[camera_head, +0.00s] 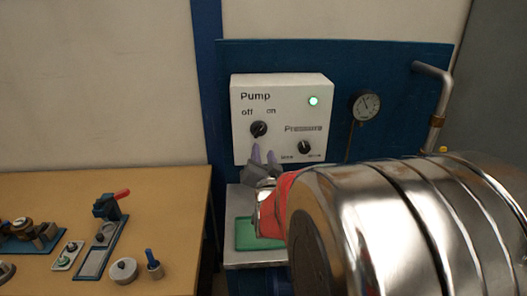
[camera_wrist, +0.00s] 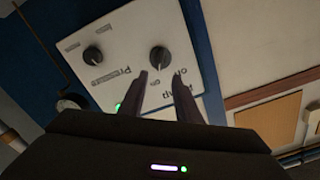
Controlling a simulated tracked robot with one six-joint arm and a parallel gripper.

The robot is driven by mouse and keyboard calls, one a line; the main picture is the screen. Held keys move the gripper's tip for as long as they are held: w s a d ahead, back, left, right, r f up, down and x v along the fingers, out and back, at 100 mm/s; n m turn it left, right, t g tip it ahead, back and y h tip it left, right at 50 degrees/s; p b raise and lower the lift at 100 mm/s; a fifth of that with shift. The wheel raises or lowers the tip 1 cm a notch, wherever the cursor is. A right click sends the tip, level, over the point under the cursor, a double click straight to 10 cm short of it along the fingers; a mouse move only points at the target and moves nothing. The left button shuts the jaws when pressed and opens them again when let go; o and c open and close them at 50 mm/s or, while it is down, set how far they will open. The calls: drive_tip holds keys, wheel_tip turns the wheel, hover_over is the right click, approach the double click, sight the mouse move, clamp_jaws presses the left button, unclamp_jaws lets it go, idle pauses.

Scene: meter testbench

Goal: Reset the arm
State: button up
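My arm comes in from the right in the head view, and its large metal link covers the lower right. My gripper (camera_head: 264,155) is in front of the lower edge of the white control box (camera_head: 280,92), just below the pump knob (camera_head: 259,129). The two fingers stand apart with nothing between them. In the wrist view, which is turned over, the gripper (camera_wrist: 158,82) points at the box (camera_wrist: 125,52), with the pump knob (camera_wrist: 160,57) just beyond the fingertips. I cannot tell whether a finger touches the box.
A pressure knob (camera_head: 304,147) and a lit green lamp (camera_head: 314,101) are on the box. A gauge (camera_head: 366,105) and a bent pipe (camera_head: 438,95) are to the right. A green tray (camera_head: 246,236) lies below. A wooden table (camera_head: 160,200) with small fittings stands left.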

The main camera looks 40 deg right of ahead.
drive_tip(key=shift+s, duration=0.15)
idle(0.4)
drive_tip(key=s+a+f+n+g+y, duration=0.3)
drive_tip(key=a+f, duration=0.2)
drive_tip(key=f, duration=0.2)
drive_tip(key=s+a+f+n+g+y, duration=0.25)
drive_tip(key=a+f+g, duration=0.2)
drive_tip(key=f, duration=0.25)
drive_tip(key=s+a+r+n+g+y, duration=0.1)
drive_tip(key=s+a+r+n+y, duration=0.1)
drive_tip(key=s+a, duration=0.5)
drive_tip(key=s+a+r+n+g+y, duration=0.1)
drive_tip(key=s+a+r+n, duration=0.4)
drive_tip(key=a, duration=0.8)
drive_tip(key=shift+s+r+y, duration=0.2)
drive_tip(key=shift+s+y, duration=0.55)
drive_tip(key=shift+s, duration=0.35)
drive_tip(key=shift+n, duration=0.25)
